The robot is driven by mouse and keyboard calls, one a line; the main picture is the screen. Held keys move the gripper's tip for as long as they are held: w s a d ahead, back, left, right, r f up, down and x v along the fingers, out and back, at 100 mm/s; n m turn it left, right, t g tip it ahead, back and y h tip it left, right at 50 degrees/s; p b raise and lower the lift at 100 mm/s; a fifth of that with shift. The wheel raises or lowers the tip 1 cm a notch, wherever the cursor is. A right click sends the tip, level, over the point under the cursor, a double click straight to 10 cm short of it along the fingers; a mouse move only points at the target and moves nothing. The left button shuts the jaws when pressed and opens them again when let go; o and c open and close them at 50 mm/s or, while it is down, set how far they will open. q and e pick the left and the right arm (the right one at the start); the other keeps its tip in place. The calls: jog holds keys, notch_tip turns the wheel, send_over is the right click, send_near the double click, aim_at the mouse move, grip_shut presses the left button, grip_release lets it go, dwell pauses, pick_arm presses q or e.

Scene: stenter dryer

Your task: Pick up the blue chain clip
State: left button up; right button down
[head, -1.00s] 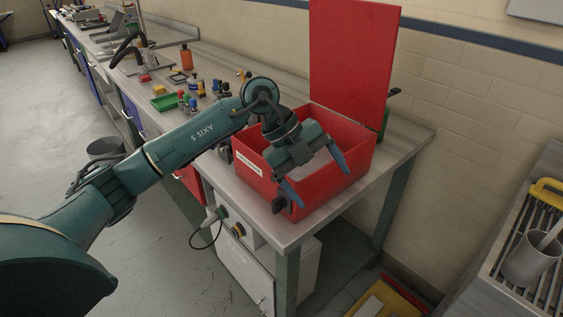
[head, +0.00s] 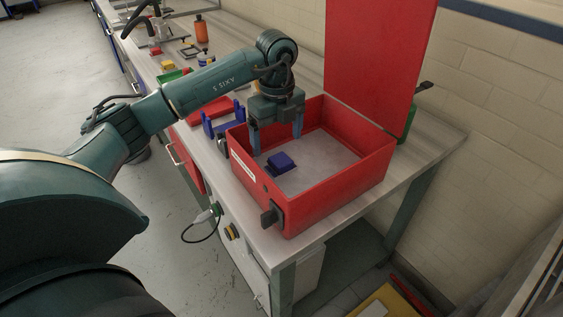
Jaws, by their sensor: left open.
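A small dark blue block, which looks like the blue chain clip (head: 281,163), lies on the grey floor of an open red box (head: 330,197). My left gripper (head: 276,142) is open, with its two blue-grey fingers pointing down inside the box. Nothing shows between the fingers. In the picture they are just above and behind the clip; they appear apart from it. My right gripper is out of view.
The red lid (head: 378,60) stands up at the back of the box. A blue forked holder (head: 222,119) and a red tray are left of the box. Bottles and small items line the bench farther back. The box's right half is empty.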

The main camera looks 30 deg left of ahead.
aim_at(281, 159)
pick_arm(q)
jog(key=shift+d+f+p, duration=0.2)
jog(key=shift+f+p, duration=0.15)
jog(key=shift+f, duration=1.35)
jog(key=shift+d+f+p, duration=0.2)
jog(key=shift+f+p, duration=0.1)
jog(key=shift+f, duration=1.4)
jog(key=shift+c, duration=0.6)
jog(key=shift+r, duration=0.1)
jog(key=c, duration=1.2)
